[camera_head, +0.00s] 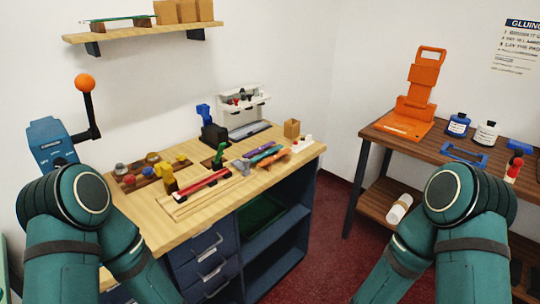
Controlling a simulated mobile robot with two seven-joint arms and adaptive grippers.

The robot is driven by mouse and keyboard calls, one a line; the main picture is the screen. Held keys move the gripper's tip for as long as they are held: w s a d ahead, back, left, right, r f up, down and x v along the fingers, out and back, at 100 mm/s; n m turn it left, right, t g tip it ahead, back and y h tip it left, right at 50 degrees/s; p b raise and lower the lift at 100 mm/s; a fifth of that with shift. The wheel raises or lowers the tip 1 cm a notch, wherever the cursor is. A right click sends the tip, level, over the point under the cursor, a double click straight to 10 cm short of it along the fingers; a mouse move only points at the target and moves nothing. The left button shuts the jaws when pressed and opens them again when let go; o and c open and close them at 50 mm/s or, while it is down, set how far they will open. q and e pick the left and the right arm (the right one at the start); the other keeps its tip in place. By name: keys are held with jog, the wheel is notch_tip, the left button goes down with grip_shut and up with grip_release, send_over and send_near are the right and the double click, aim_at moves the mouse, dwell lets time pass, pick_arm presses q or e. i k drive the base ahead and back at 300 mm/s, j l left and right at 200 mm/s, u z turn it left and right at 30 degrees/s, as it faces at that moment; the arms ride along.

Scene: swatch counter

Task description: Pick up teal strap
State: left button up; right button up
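A teal strap (267,153) lies on the wooden counter (222,204), towards its right end. It is small in this view and lies in a close group between a purple strap (260,147) and an orange strap (273,159). I cannot tell whether the straps touch or rest on a holder. Both of my arms show at the bottom left and bottom right, apart from the straps. Neither gripper is in view.
A red strip (206,184) in a wooden guide lies nearer the counter's front. A green-handled tool (219,155), a black and blue device (212,128) and a white rack (243,105) stand nearby. A second table (390,135) with an orange stand (418,90) is at right.

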aim_at(272, 150)
jog(key=i+l+u, duration=0.1)
jog(key=i+l, duration=0.3)
jog(key=i+l+u, duration=0.1)
jog(key=i+l, duration=0.25)
jog(key=l, duration=0.15)
jog(key=i+l+u, duration=0.1)
jog(key=i+l, duration=0.25)
jog(key=l, duration=0.15)
